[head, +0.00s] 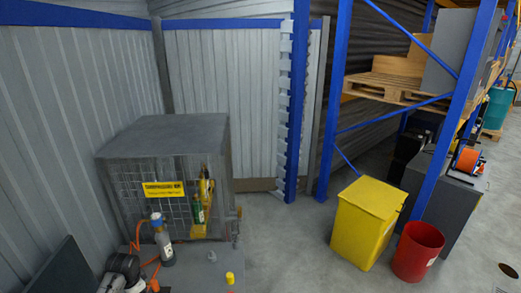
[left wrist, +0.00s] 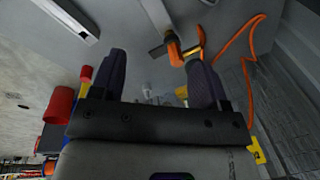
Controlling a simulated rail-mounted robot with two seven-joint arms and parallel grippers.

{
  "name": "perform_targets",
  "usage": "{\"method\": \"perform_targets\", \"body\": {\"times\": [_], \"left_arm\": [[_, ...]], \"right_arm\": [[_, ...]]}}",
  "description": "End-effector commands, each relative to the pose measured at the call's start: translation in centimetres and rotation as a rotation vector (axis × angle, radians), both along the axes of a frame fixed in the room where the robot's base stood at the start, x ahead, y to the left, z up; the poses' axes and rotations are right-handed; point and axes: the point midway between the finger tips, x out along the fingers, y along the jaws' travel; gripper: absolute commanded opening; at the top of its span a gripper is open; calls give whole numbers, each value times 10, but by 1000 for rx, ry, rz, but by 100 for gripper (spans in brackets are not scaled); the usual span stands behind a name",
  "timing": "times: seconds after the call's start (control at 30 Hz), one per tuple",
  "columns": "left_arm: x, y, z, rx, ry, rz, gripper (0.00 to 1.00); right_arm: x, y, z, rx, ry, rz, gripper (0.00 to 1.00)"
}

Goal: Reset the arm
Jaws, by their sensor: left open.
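My left gripper (left wrist: 159,60) shows in the left wrist view with its two dark fingers wide apart. I see nothing held between them. An orange and yellow tool-like item (left wrist: 174,50) with an orange hose (left wrist: 246,50) shows beyond the right finger. My right gripper is not in view.
A yellow bin (head: 364,225) and red bin (head: 417,251) stand right. Floor between is clear.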

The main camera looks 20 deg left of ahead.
Motion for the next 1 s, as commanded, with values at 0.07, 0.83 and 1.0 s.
{"method": "perform_targets", "body": {"times": [0.07,0.83,1.0], "left_arm": [[15,-7,30,56,-86,63,69],[-149,-321,185,-79,-600,7,69],[-216,-346,156,-149,-424,33,69]], "right_arm": [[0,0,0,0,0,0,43],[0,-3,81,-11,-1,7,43],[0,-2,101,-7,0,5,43]]}}
